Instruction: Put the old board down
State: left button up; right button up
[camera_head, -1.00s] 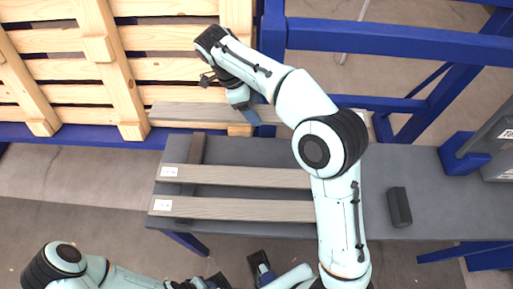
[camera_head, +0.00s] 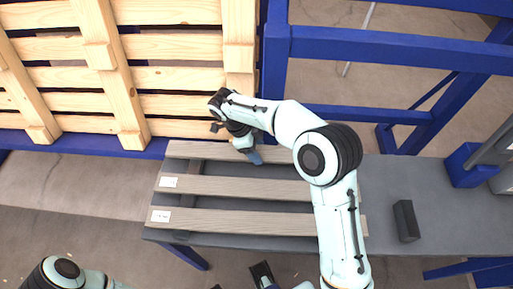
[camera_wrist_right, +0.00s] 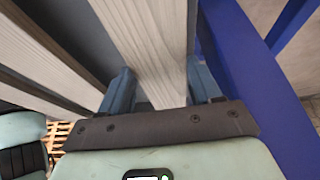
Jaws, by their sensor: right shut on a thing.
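The old board (camera_head: 200,151), a weathered grey-brown plank, lies along the back edge of the grey table (camera_head: 380,185). My right gripper (camera_head: 253,156) is shut on it from above, near its middle. In the right wrist view the board (camera_wrist_right: 150,50) runs between the two blue fingers (camera_wrist_right: 163,90). Whether the board touches the table or hovers just above it I cannot tell. Its right part is hidden behind my right arm. Only bits of my left arm show at the bottom edge; its gripper's fingers are not clear.
Two similar boards with white labels, a middle one (camera_head: 230,187) and a front one (camera_head: 230,222), lie parallel on the table. A dark block (camera_head: 406,221) sits at right. A wooden pallet (camera_head: 120,75) stands upright behind, beside a blue frame (camera_head: 400,45).

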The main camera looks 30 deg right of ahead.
jog(key=shift+f, duration=0.15)
jog(key=o, duration=1.2)
jog(key=shift+o, duration=0.2)
